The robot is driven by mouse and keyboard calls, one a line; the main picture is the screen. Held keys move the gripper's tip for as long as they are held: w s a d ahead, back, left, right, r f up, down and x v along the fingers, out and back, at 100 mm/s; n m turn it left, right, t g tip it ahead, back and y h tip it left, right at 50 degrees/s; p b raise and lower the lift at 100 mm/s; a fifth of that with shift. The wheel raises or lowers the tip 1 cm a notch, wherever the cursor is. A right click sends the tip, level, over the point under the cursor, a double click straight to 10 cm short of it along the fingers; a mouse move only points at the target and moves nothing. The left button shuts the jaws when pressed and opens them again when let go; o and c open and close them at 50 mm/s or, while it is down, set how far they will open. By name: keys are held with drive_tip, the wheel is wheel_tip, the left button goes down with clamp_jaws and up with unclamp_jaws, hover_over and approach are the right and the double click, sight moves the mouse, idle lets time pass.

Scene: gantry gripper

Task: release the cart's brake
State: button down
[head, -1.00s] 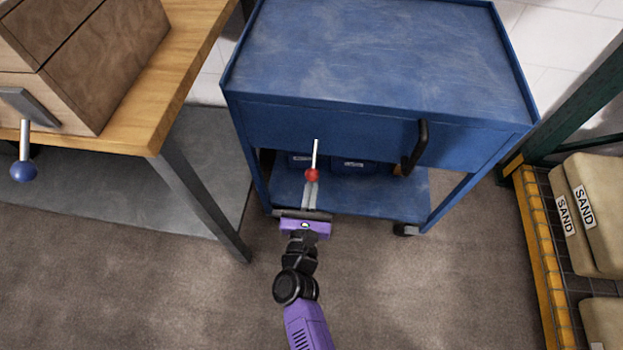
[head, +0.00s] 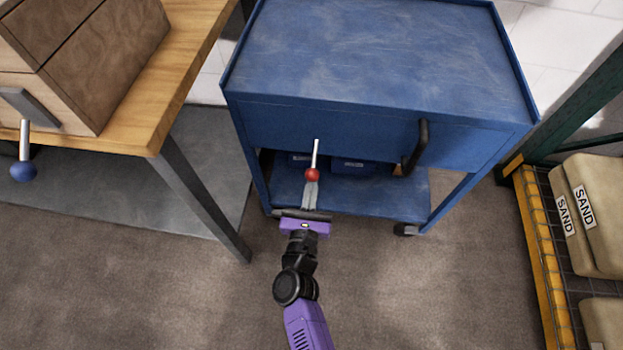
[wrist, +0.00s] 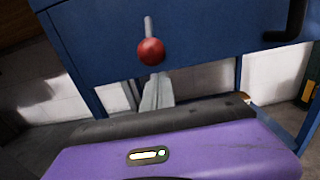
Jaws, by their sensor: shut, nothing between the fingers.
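The blue cart (head: 375,60) stands ahead of me. A lever with a pale metal rod and a red ball knob (head: 312,175) is at its front, left of centre. The knob is at the rod's lower end in the head view. The red knob also shows in the wrist view (wrist: 150,52). My gripper (head: 311,186) points at the cart, its fingers shut together with nothing between them. In the wrist view the fingertips (wrist: 157,78) are just below the knob; I cannot tell whether they touch it.
A black handle (head: 416,148) is on the cart's front, right of the lever. A wooden workbench (head: 185,75) at left carries a wooden box and a lever with a blue knob (head: 23,171). Sandbags (head: 595,205) lie on a rack at right. The floor in front is clear.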

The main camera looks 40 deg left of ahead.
drive_tip(key=shift+s+d+r+p, duration=0.1)
drive_tip(key=shift+r+p, duration=2.7)
drive_tip(key=shift+r, duration=0.65)
drive_tip(key=shift+s+d+f+b, duration=0.45)
drive_tip(key=shift+s+f+b, duration=0.15)
drive_tip(key=shift+s+f, duration=0.15)
approach(312, 178)
drive_tip(key=shift+x, duration=1.05)
drive_tip(key=shift+a, duration=0.1)
